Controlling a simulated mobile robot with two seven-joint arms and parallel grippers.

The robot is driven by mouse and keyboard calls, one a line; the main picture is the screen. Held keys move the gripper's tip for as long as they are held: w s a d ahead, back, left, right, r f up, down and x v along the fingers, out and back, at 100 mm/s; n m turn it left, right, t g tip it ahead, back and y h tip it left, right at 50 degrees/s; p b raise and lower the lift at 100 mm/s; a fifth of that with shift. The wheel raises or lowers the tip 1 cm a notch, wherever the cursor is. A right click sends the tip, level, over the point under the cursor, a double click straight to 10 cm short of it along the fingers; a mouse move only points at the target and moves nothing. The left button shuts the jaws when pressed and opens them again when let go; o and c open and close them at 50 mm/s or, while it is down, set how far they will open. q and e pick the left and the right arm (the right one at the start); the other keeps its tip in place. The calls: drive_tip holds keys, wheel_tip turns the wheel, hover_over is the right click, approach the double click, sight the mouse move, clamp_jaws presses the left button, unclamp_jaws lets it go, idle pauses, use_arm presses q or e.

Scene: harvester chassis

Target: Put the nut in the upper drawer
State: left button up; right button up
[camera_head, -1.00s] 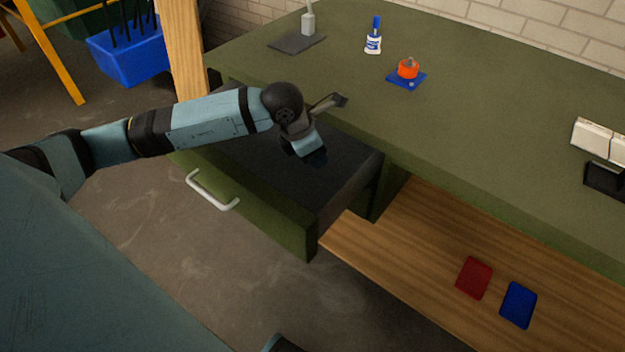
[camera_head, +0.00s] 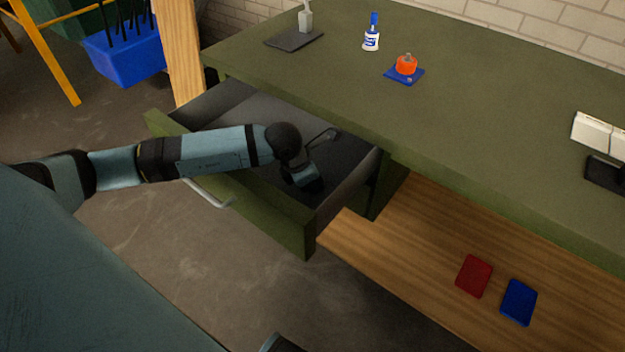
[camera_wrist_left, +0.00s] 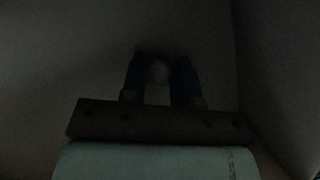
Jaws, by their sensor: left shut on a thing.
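The upper drawer (camera_head: 283,222) is pulled out of the green workbench, with its dark inside showing. My left gripper (camera_head: 308,187) reaches down into the drawer, near its right end. In the left wrist view, the gripper's two blue fingers (camera_wrist_left: 160,82) are closed on a small pale thing, seemingly the nut (camera_wrist_left: 158,72). That view is very dark, so the nut's outline is unclear. In the head view the nut is hidden by the gripper. I cannot tell whether it touches the drawer bottom. My right gripper does not show.
The green benchtop (camera_head: 470,120) overhangs the drawer's back.

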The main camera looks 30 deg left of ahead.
use_arm(q)
drive_tip(key=shift+f, duration=0.25)
drive_tip(key=o, duration=1)
drive_tip(key=shift+r, duration=0.1)
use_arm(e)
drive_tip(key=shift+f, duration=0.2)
use_arm(q)
drive_tip(key=shift+r, duration=0.1)
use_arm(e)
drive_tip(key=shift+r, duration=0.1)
use_arm(q)
drive_tip(key=shift+r, duration=0.25)
drive_tip(key=p+v, duration=0.1)
drive_tip(key=v, duration=1)
drive_tip(key=shift+s+a+r+p, duration=0.1)
drive_tip(key=shift+r+p, duration=0.2)
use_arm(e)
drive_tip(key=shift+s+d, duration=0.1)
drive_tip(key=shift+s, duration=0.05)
